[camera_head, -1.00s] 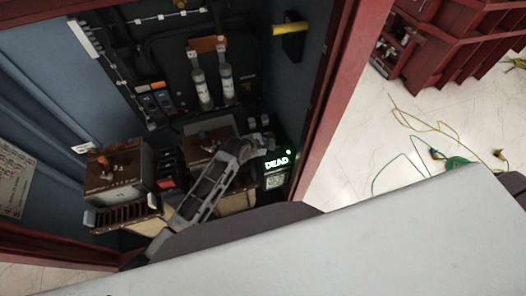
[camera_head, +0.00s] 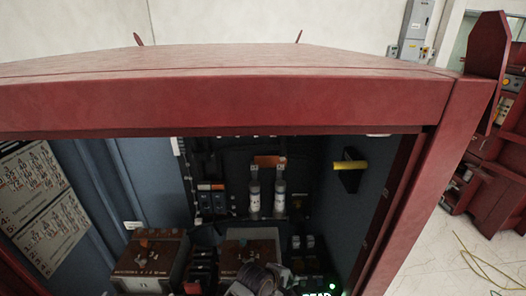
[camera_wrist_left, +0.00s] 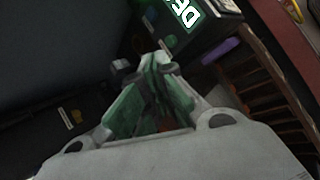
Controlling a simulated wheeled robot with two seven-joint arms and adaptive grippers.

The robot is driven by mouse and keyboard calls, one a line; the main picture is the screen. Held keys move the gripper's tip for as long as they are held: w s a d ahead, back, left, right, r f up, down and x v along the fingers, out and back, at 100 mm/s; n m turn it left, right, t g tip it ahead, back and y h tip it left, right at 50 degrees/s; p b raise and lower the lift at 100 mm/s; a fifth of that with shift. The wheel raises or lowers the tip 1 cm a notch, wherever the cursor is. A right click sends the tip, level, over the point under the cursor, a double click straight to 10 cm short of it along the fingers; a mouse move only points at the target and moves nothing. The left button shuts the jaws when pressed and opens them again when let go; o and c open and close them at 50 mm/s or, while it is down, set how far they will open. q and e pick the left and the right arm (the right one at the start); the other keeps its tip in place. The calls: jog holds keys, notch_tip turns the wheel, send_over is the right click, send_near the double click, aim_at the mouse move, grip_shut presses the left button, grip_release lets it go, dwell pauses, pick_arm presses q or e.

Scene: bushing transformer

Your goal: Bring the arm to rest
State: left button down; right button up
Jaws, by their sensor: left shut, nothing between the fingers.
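My left gripper (camera_head: 262,279) shows at the bottom edge of the head view, inside the red cabinet (camera_head: 230,103), in front of the right brown-topped transformer block (camera_head: 250,243). In the left wrist view its fingers (camera_wrist_left: 155,62) are together at the tips with nothing between them, and green light tints them. A small box with a lit green display (camera_head: 318,293) is just right of the gripper; its letters also show in the left wrist view (camera_wrist_left: 184,14). My right gripper is in neither view.
A second brown-topped block (camera_head: 150,254) stands to the left. The cabinet's red right post (camera_head: 422,180) and top beam border the opening. Pale floor (camera_head: 455,262) lies outside right.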

pick_arm(q)
jog(key=s+a+r+m+g+y, duration=0.1)
jog(key=s+a+r+m+y, duration=0.1)
jog(key=s+a+m, duration=0.6)
jog(key=s+a+r+m+y, duration=0.1)
jog(key=s+a+y, duration=0.15)
jog(key=a, duration=1.05)
jog(key=s+a+r+m+g+y, duration=0.1)
jog(key=s+a+r+m+y, duration=0.1)
jog(key=s+a+m, duration=0.6)
notch_tip(320, 180, down, 36)
jog(key=s+a+n+g+b, duration=0.1)
jog(key=s+a+n+b, duration=0.1)
jog(key=n, duration=0.1)
jog(key=s+a+f+b, duration=0.1)
jog(key=s+a+f, duration=0.1)
jog(key=s+f, duration=0.8)
jog(key=s+a+f+g+b, duration=0.1)
jog(key=s+a+f, duration=0.1)
jog(key=s+f, duration=0.9)
jog(key=shift+s+a+m+g, duration=0.2)
jog(key=shift+s+m+g, duration=0.1)
